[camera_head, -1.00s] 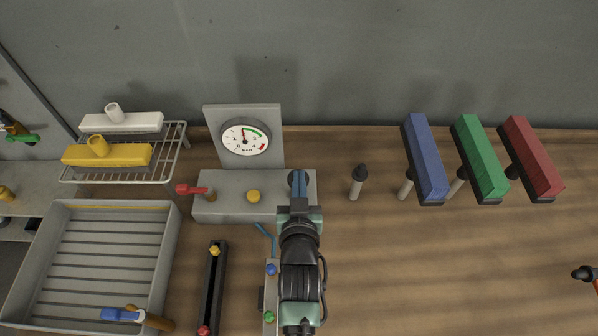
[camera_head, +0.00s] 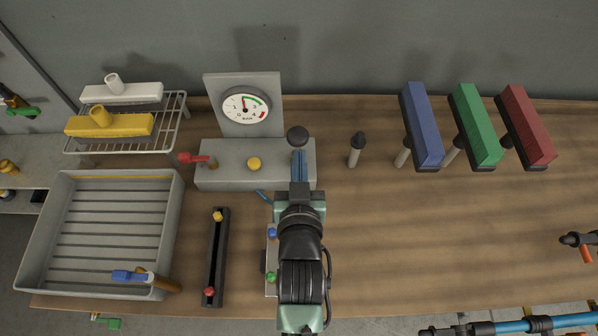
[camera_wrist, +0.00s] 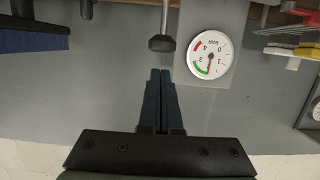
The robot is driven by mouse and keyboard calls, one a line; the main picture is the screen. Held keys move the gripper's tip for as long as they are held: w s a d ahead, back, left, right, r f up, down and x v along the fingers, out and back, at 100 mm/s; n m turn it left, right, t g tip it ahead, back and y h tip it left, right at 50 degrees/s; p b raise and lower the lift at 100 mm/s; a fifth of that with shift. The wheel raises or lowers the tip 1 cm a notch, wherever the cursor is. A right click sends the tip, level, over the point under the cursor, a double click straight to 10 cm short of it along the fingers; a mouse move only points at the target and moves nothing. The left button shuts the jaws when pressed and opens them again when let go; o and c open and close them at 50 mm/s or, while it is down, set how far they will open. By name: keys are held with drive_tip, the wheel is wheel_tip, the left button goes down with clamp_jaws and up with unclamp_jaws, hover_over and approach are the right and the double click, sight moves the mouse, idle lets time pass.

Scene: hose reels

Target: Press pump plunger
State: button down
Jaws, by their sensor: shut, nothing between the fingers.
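The pump is a grey box (camera_head: 226,172) with a white dial gauge (camera_head: 245,108) on an upright plate behind it. Its plunger has a round black knob (camera_head: 297,136) at the box's right end. In the wrist view the plunger knob (camera_wrist: 161,44) sits on a thin metal rod, and the gauge (camera_wrist: 209,53) appears upside down. The gauge needle points near the start of the green band. My gripper (camera_head: 299,154) is shut and empty, its blue fingers just in front of the knob. In the wrist view the fingertips (camera_wrist: 160,73) and the knob show a gap between them.
A red lever (camera_head: 193,158) and a yellow button (camera_head: 254,164) are on the box. A black-topped peg (camera_head: 356,149) and blue, green and red brushes stand to the right. A wire rack (camera_head: 178,122) and grey tray (camera_head: 52,233) are left.

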drive_tip(key=shift+v, duration=1.55)
drive_tip(key=shift+r, duration=0.1)
drive_tip(key=shift+s+a+r+b, duration=0.1)
drive_tip(key=shift+r+b, duration=0.6)
drive_tip(key=shift+r, duration=0.4)
drive_tip(key=shift+s+a+r+b, duration=0.1)
drive_tip(key=shift+r+b, duration=0.55)
drive_tip(key=shift+r, duration=0.5)
drive_tip(key=shift+w, duration=0.1)
